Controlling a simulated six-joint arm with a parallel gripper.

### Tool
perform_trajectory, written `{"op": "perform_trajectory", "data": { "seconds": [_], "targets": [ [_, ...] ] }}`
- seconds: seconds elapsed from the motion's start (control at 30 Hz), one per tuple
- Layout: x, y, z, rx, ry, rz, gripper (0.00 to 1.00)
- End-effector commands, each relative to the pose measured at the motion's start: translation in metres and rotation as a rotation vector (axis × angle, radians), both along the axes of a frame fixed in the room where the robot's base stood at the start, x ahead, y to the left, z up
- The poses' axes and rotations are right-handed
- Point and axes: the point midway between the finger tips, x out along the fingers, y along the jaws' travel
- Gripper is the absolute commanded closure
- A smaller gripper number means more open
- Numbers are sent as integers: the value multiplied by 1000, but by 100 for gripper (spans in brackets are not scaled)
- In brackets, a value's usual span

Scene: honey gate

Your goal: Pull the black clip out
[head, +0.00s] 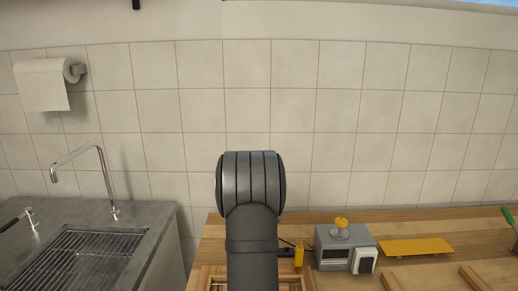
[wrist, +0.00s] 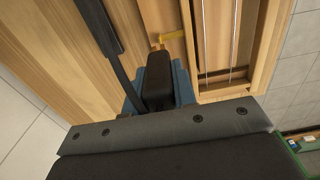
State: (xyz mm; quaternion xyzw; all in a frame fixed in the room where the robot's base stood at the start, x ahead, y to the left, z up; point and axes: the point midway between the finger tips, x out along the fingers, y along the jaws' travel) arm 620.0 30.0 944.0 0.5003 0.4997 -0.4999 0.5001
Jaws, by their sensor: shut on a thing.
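My gripper (wrist: 157,88) shows in the wrist view, with blue parts on both sides of a dark block. It is shut on this block, which I take to be the black clip (wrist: 156,72). A long black bar (wrist: 103,30) runs from the upper left down beside the block; I cannot tell whether it is joined to it. A small yellow piece (wrist: 171,36) lies just beyond the block, by a wooden edge. The fingertips are largely hidden. In the head view my arm hides the gripper and clip.
A wooden frame with thin wires (wrist: 198,50) is right of the gripper. In the head view, a grey box with a yellow knob (head: 343,248), a small yellow object (head: 299,257) and a yellow plate (head: 416,247) stand right of my arm. A sink (head: 80,258) is at left.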

Motion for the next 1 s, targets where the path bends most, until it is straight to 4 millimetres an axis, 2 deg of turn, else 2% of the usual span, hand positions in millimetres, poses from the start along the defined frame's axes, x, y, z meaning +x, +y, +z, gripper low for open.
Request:
{"op": "perform_trajectory", "data": {
  "seconds": [1.0],
  "targets": [
    [0, 0, 52, 0, -2, 0, 100]
  ]
}}
